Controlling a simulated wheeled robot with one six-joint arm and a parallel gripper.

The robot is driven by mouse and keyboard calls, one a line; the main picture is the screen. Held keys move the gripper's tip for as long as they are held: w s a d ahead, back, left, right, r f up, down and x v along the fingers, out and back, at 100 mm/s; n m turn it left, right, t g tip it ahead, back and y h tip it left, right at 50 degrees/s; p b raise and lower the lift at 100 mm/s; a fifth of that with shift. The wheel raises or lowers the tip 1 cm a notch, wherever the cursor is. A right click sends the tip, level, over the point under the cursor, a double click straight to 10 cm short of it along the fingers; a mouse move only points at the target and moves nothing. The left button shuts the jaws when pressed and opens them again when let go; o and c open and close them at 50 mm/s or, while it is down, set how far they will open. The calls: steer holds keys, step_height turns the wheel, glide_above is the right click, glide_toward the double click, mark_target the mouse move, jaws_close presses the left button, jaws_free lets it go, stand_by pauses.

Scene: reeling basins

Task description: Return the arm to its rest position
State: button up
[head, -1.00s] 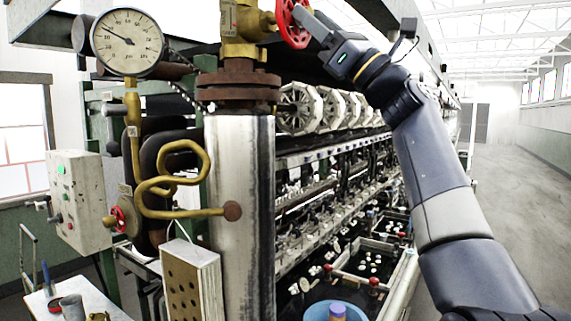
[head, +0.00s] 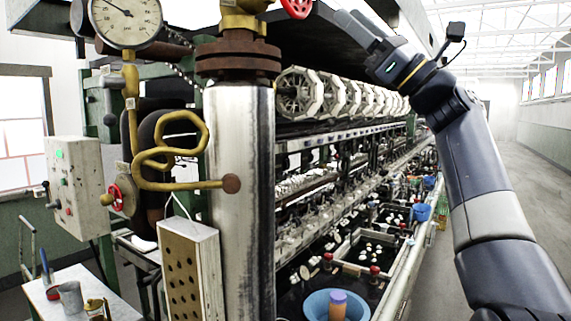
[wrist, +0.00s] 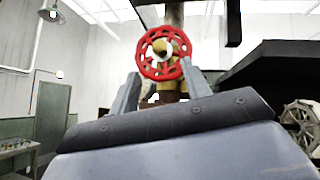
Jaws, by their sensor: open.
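My gripper (head: 335,14) is at the top of the head view, with my arm coming up from the lower right. In the wrist view its two fingers (wrist: 160,88) stand apart with nothing held between them. A red handwheel (wrist: 164,53) on a brass valve shows beyond the fingertips, apart from them as far as I can tell. In the head view only the lower part of the red handwheel (head: 297,7) shows, left of my gripper; the rest is cut off by the top edge.
A steel pipe (head: 240,200) with a rusty flange (head: 238,60) stands left of my arm. A pressure gauge (head: 126,20) and a control box (head: 75,188) are further left. The reeling machine with reels (head: 300,93) runs behind. The aisle (head: 530,180) at right is clear.

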steer(key=p+x, duration=0.6)
steer(key=x, duration=0.4)
steer(key=s+d+f+m+t+h+b, duration=0.55)
steer(key=d+f+m+t+b, duration=0.2)
steer(key=m+t, duration=0.2)
steer(key=shift+w+a+r+n+g+y+p, duration=0.25)
steer(key=shift+w+n+g+y+p, duration=0.45)
steer(key=shift+n+g, duration=1.4)
steer(key=shift+w+a+r+n+g+y+p, duration=0.15)
steer(key=shift+w+r+n+g+y+p, duration=0.2)
steer(key=shift+w+n+g+y, duration=1.2)
steer(key=shift+a+r+n+g+y+p, duration=0.25)
steer(key=shift+n+g+y+p, duration=0.35)
steer(key=shift+n+g, duration=1.95)
